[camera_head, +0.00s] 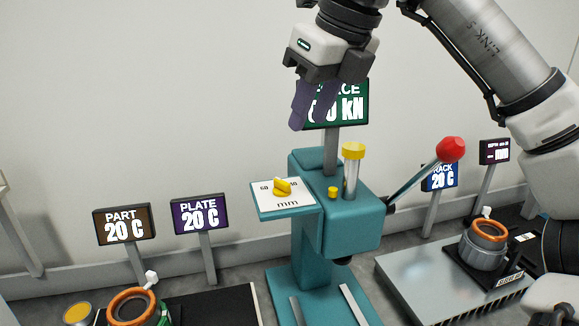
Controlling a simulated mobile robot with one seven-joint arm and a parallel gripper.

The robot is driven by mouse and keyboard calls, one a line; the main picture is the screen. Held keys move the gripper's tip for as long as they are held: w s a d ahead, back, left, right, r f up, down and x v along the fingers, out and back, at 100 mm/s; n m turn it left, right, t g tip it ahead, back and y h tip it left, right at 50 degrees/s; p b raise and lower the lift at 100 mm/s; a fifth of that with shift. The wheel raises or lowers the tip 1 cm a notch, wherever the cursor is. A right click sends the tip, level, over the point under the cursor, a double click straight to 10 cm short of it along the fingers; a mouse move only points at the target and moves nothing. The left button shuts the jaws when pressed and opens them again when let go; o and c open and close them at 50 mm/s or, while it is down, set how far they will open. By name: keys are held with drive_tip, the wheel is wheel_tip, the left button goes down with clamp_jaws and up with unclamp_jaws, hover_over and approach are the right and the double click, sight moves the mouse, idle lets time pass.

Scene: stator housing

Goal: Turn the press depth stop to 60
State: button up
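The press (345,225) is a teal stand with a red-knobbed lever (418,180) on its right. Its depth stop is a yellow knob (282,187) on a white dial plate (283,201) marked "mm", with 60 readable at the left and another mark partly hidden at the right. The knob's exact setting is too small to tell. My gripper (314,110) hangs above the press, in front of the force sign (350,105), apart from the knob. Its purple fingers overlap in this view, so the gap between them cannot be judged.
A clear tube with a yellow cap (353,152) and a small yellow button (332,192) stand on the press beside the dial. Part and plate signs (125,226) stand at left, with an orange-rimmed ring (132,306) below. A grey platform with another ring (487,236) is at right.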

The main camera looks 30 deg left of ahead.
sight(284, 182)
drive_tip(key=p+x, duration=0.2)
drive_tip(key=x, duration=1)
drive_tip(key=shift+a+f, duration=0.25)
drive_tip(key=shift+f, duration=0.05)
drive_tip(key=shift+c, duration=0.3)
clamp_jaws()
